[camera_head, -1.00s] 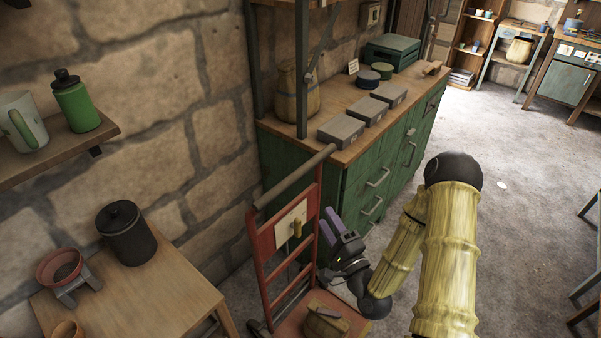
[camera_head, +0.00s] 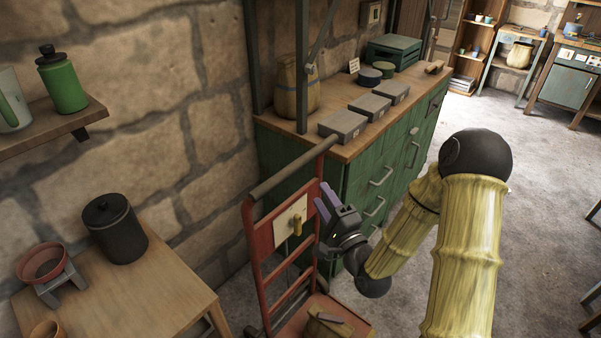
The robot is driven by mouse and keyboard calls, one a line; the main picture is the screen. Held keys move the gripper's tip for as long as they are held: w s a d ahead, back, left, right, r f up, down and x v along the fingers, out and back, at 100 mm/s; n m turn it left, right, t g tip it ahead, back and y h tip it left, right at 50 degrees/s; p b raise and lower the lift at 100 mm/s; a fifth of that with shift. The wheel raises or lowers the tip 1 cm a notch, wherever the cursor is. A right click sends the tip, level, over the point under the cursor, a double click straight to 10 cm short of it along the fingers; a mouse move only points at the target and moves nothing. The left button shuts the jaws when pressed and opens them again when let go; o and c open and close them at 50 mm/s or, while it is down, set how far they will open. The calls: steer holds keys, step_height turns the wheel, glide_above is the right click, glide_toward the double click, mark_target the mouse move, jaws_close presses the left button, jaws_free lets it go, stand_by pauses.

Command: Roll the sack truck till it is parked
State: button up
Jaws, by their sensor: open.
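The red sack truck (camera_head: 256,248) stands upright in the lower middle, between the small wooden table and the green cabinet. Its grey handle bar (camera_head: 293,170) runs across the top. A pale plate with a yellow knob (camera_head: 297,226) is fixed to its frame. A brown bundle (camera_head: 327,325) rests on its base, cut by the lower picture edge. My gripper (camera_head: 323,203), with purple fingers, is open just right of the plate and knob. I see nothing between the fingers. I cannot tell whether it touches the frame.
The green cabinet (camera_head: 350,185) with a wooden top stands behind the truck. The wooden table (camera_head: 130,295), with a black canister (camera_head: 115,228), is close on the left. A stone wall runs behind. The grey floor (camera_head: 400,245) on the right is mostly clear.

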mark_target(301, 164)
steer(key=b, duration=0.4)
steer(key=shift+w+a+f, duration=0.1)
steer(key=shift+a, duration=0.2)
steer(key=p+x, duration=0.1)
steer(key=x, duration=1)
steer(key=shift+w+a+r+p, duration=0.15)
steer(key=shift+w+r+p, duration=0.15)
steer(key=shift+p, duration=0.1)
steer(key=shift+c, duration=0.3)
jaws_close()
